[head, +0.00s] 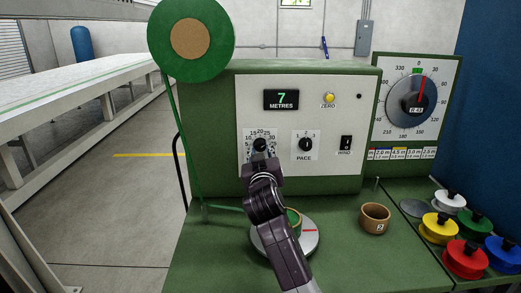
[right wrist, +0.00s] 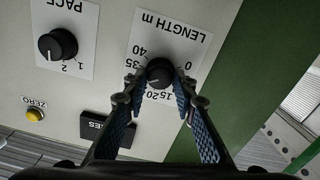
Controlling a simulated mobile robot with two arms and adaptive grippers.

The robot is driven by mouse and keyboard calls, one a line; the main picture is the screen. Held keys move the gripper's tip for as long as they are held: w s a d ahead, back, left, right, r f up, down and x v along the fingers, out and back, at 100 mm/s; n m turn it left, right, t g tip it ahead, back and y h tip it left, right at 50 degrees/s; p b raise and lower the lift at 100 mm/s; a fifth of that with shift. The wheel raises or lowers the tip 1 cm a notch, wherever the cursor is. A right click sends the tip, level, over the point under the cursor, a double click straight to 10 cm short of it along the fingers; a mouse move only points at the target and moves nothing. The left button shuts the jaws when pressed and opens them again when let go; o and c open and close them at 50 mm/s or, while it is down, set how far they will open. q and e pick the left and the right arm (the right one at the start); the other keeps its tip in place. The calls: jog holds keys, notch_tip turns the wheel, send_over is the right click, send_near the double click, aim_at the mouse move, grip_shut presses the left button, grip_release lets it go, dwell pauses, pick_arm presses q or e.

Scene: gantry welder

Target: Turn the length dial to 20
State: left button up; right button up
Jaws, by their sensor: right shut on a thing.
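The length dial (head: 260,144) is a small black knob on the pale panel of the green machine, with its number scale around it. My right gripper (head: 260,154) reaches up to it and covers the lower part of the scale. In the right wrist view, which is upside down, the length dial (right wrist: 160,72) sits between the two fingers of my right gripper (right wrist: 159,84), which are shut on its sides. I cannot read clearly where its pointer stands. The display (head: 281,99) reads 7 metres. My left gripper is not in view.
The pace dial (head: 305,144), wind switch (head: 346,143) and yellow zero button (head: 329,98) are on the same panel. Below are a round silver plate (head: 309,240), a brown cup (head: 375,218) and several coloured knobbed pieces. A large round dial (head: 410,101) stands right.

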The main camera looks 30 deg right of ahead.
jog(key=shift+r+n+p, duration=0.2)
jog(key=shift+n+p, duration=0.6)
jog(key=shift+p, duration=0.05)
jog(key=n+p, duration=0.5)
jog(key=n, duration=0.2)
jog(key=shift+p, duration=0.3)
jog(key=shift+f+n+p, duration=0.2)
jog(key=shift+n+p, duration=0.7)
jog(key=shift+n, duration=0.5)
jog(key=o, duration=1.2)
jog(key=shift+c, duration=0.2)
jog(key=v, duration=1.2)
